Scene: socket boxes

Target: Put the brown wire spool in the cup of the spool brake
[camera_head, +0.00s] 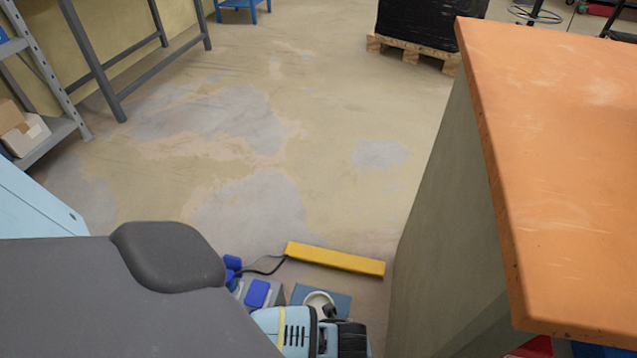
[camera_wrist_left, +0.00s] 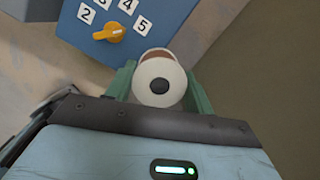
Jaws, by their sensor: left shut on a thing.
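The wire spool (camera_wrist_left: 160,82) has a white round flange with a dark centre and brown wire behind it. My left gripper (camera_wrist_left: 161,88) is shut on it, one green finger on each side. A blue box (camera_wrist_left: 160,14) with white number tiles and an orange pointer knob (camera_wrist_left: 109,32) lies just beyond the spool in the left wrist view; I cannot tell whether it is the spool brake. No cup shows there. In the head view, my left wrist hides its fingers at the bottom; a white round piece (camera_head: 318,299) shows against a blue surface (camera_head: 339,301). I cannot tell whether it is cup or spool.
A yellow bar (camera_head: 335,259) with a black cable lies beyond the wrist. Blue parts (camera_head: 257,293) sit left of the wrist. An orange-topped bench (camera_head: 560,150) stands close on the right. A shelf (camera_head: 50,135) stands at the left.

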